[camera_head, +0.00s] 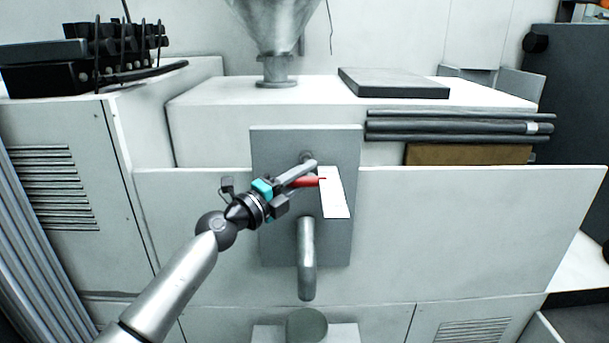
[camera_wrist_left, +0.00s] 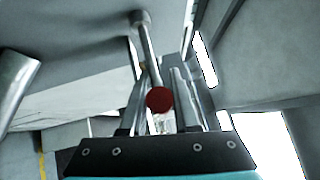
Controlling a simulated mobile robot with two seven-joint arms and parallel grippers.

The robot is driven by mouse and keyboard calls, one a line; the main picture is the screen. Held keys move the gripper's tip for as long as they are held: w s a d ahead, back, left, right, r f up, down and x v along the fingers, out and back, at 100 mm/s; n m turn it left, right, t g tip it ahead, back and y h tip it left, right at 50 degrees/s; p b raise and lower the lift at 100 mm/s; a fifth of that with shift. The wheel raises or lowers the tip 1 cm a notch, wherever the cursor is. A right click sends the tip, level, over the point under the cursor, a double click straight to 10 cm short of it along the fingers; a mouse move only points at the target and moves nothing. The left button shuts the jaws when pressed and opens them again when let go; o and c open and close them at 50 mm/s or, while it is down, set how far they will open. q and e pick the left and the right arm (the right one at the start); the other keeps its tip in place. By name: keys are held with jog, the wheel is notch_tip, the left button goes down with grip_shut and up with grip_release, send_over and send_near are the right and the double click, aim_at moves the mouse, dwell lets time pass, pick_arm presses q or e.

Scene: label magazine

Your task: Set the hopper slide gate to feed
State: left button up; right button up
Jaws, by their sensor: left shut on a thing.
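The metal hopper (camera_head: 283,25) narrows to a flanged neck (camera_head: 277,72) on the white machine top. Below it, a grey panel (camera_head: 275,143) on the machine's front carries a slide gate handle with a red grip (camera_head: 306,182). A white plate (camera_head: 334,197) stands at the grip's right end. My left gripper (camera_head: 308,170) reaches in from the lower left and is shut on the handle. In the left wrist view the handle shows as a grey rod with a round red end (camera_wrist_left: 159,99) between the fingers. The fingers partly hide the handle. My right gripper is not in view.
A metal spout tube (camera_head: 306,262) sticks out below the handle, with a round grey-green piece (camera_head: 307,325) under it. A dark flat slab (camera_head: 393,83) lies on the machine top. Grey rods (camera_head: 450,126) lie at right. Black equipment (camera_head: 85,60) stands at upper left.

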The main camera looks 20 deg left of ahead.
pick_arm(q)
jog(key=shift+r, duration=0.1)
grip_shut()
dwell(0.7)
